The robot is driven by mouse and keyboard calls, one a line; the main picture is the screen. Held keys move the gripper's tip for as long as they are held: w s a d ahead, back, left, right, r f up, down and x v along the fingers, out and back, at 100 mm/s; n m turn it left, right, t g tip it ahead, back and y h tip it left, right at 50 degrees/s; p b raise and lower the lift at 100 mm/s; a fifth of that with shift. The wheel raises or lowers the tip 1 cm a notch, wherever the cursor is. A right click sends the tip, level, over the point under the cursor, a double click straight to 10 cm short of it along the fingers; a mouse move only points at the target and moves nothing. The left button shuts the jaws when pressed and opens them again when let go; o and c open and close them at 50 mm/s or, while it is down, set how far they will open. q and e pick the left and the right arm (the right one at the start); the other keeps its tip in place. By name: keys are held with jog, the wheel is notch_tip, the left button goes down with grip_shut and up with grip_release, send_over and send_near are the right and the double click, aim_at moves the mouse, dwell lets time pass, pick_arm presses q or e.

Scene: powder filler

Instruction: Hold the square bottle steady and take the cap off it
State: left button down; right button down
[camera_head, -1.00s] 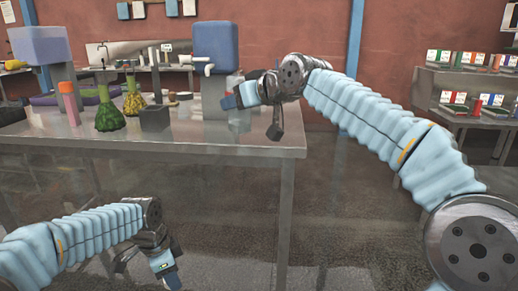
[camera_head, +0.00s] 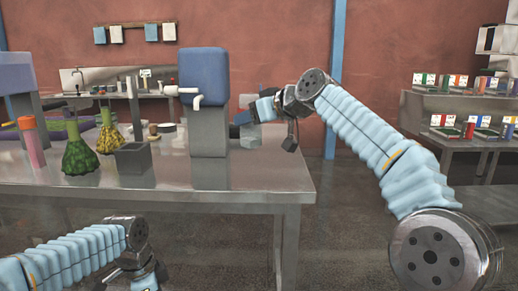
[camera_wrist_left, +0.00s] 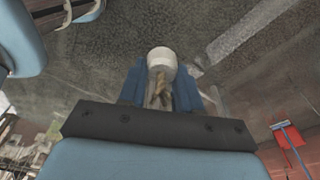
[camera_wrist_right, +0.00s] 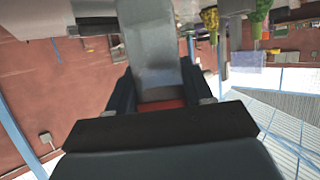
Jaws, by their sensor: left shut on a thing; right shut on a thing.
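My right gripper (camera_head: 262,108) is at the far right part of the table, beside the blue-topped filler. In the right wrist view it is shut on a grey, see-through, flat-sided piece (camera_wrist_right: 150,45), which looks like the square bottle; red shows between the fingers. In the head view the arm and fingers partly hide it, and I cannot make out a cap on it. My left gripper (camera_wrist_left: 160,88) is low in front of the table, mostly cut off by the head view's bottom edge. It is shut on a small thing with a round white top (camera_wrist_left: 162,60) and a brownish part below.
The filler (camera_head: 205,95) stands on the steel table (camera_head: 180,190). Left of it are a grey open box (camera_head: 134,158), green (camera_head: 80,158) and yellow (camera_head: 110,138) flasks and a pink cylinder (camera_head: 33,148). The table's front right corner is clear. Shelves (camera_head: 465,115) stand at right.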

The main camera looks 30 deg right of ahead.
pick_arm(q)
jog(key=shift+f+b, duration=0.3)
jog(key=shift+f, duration=0.15)
jog(key=shift+f+b, duration=0.35)
pick_arm(e)
jog(key=d+f, duration=0.1)
jog(key=f, duration=0.1)
jog(key=w+d+f, duration=0.1)
jog(key=f, duration=0.2)
jog(key=w+d+f, duration=0.1)
jog(key=d+f, duration=0.1)
jog(key=f, duration=0.1)
jog(key=shift+w+f, duration=0.15)
jog(key=shift+f, duration=0.05)
jog(key=shift+a+f, duration=0.1)
jog(key=shift+f, duration=0.05)
pick_arm(q)
jog(key=shift+f, duration=0.15)
pick_arm(e)
jog(key=shift+f, duration=0.2)
jog(key=shift+c, duration=2.3)
grip_release()
